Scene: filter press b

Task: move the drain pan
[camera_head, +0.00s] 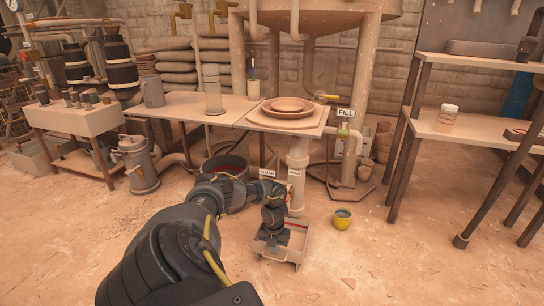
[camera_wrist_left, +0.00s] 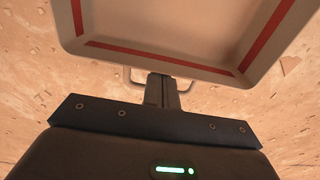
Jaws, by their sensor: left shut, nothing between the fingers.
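The drain pan (camera_head: 298,238) is a shallow, pale rectangular tray on the floor below the press table. In the left wrist view the pan (camera_wrist_left: 185,32) fills the top, with a red stripe along its inner walls and a thin bar handle (camera_wrist_left: 130,80) on its near side. My left gripper (camera_head: 272,243) reaches down over the pan in the head view and hides part of it. In the left wrist view its fingers (camera_wrist_left: 162,88) are shut together at the handle's middle, covering that part, with nothing held between them. My right gripper is out of view.
Shelving (camera_head: 440,130) stands at the right. The floor in front and to the right is mostly clear.

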